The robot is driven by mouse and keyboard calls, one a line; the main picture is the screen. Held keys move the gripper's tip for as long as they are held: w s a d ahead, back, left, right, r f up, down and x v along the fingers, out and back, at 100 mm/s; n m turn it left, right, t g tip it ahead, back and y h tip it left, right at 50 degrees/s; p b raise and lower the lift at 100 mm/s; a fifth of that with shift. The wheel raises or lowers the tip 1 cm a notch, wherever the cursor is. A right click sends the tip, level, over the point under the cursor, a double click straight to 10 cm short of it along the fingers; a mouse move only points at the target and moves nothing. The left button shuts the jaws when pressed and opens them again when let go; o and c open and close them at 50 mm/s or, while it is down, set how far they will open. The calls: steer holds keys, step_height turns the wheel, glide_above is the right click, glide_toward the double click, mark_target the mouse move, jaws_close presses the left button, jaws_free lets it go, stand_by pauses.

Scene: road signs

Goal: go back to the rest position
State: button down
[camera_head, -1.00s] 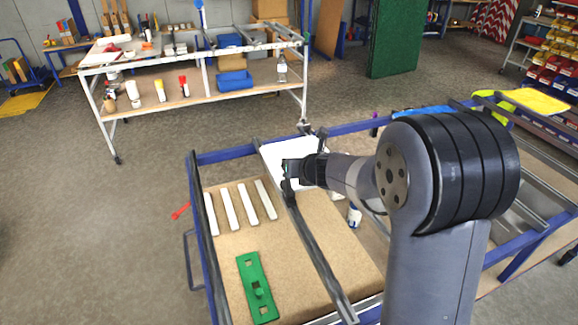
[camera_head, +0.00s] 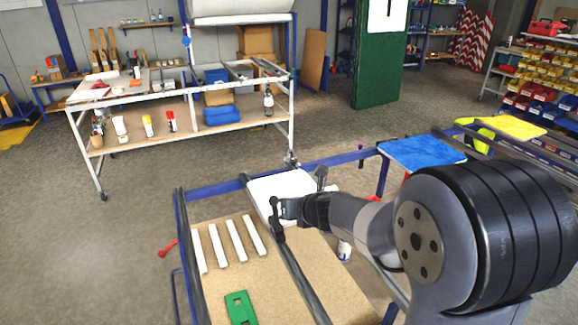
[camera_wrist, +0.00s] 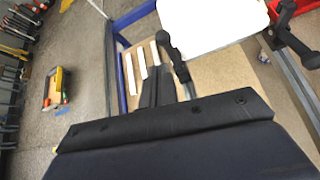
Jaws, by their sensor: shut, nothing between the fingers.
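My gripper (camera_head: 277,220) is shut and empty, above the blue-framed table near the corner of a white board. In the wrist view its black fingers (camera_wrist: 157,88) are together and point toward the table top. The white board (camera_head: 283,189) lies at the far side of the table beneath a dark clamp; it also shows in the wrist view (camera_wrist: 208,22). Several white strips (camera_head: 238,240) lie side by side on the wooden table top (camera_head: 335,278), left of my gripper. A green plate with holes (camera_head: 240,307) lies nearer, partly cut off by the picture's lower edge.
A dark rail (camera_head: 300,280) runs along the table. A white bottle (camera_head: 344,250) stands right of it. A blue panel (camera_head: 421,153) lies behind my arm. A white workbench (camera_head: 180,95) stands at the back left. The floor (camera_head: 80,250) at left is clear.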

mark_target(274, 200)
steer(key=x, duration=0.9)
steer(key=shift+w+a+r, duration=0.1)
steer(key=shift+w, duration=0.3)
